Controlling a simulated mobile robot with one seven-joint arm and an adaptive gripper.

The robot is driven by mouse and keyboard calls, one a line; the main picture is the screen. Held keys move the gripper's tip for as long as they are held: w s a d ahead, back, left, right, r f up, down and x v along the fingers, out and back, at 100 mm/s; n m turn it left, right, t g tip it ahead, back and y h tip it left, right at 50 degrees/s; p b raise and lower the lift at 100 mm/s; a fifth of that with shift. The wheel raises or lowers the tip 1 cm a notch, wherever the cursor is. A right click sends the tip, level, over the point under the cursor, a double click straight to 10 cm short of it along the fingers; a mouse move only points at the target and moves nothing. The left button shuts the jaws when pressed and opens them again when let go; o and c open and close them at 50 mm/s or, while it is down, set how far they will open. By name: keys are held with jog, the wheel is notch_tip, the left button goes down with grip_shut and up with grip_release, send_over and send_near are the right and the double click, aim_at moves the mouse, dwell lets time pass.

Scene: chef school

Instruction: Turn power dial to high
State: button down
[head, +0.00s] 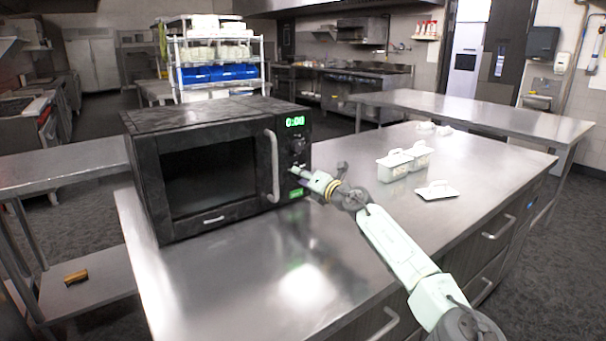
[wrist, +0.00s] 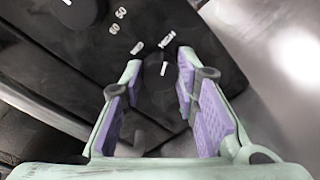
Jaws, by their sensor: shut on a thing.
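The black microwave (head: 210,175) stands on the steel counter, with its green display reading 0:00. My gripper (head: 297,170) reaches from the right to the lower part of its control panel. In the wrist view, my gripper's purple-padded fingers (wrist: 158,88) are closed around the sides of the black power dial (wrist: 160,74). The dial's white mark points up in that view, roughly toward the label that seems to read HIGH (wrist: 168,40). The dial's lower part is dark and hard to make out. The other dial (wrist: 75,8) sits at the upper left, beside printed numbers.
The microwave's door handle (head: 272,165) stands out just left of my gripper. The counter's front area is clear.

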jog(key=c, duration=1.2)
grip_release()
jog(key=shift+c, duration=0.2)
jog(key=v, duration=1.2)
jog(key=shift+s+f, duration=0.1)
jog(key=shift+f, duration=0.05)
